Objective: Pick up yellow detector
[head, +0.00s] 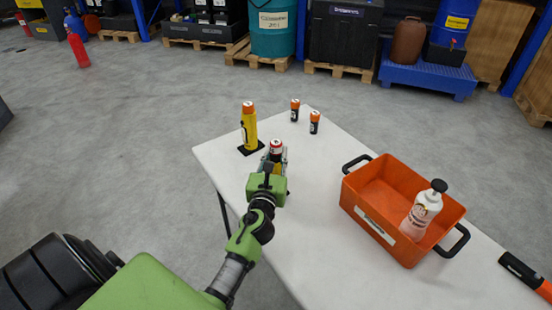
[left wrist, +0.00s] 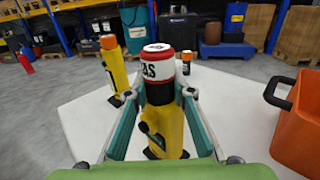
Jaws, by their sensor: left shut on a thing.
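The yellow detector has a yellow lower body, a black band and a red and white top with partly visible lettering. In the left wrist view the detector (left wrist: 164,128) stands upright between the fingers of my left gripper (left wrist: 160,95), which is shut on it. In the head view the top of the detector (head: 276,147) shows just beyond my left gripper (head: 273,164), over the left end of the white table (head: 310,215). Its lower part is hidden there by the gripper. I cannot tell whether its base touches the table. My right gripper is not in view.
A yellow device with an orange top (head: 249,128) stands on a black base close behind the left gripper. Two small orange and black batteries (head: 315,122) stand farther back. An orange crate (head: 372,222) with a bottle (head: 422,212) is to the right. The table between is clear.

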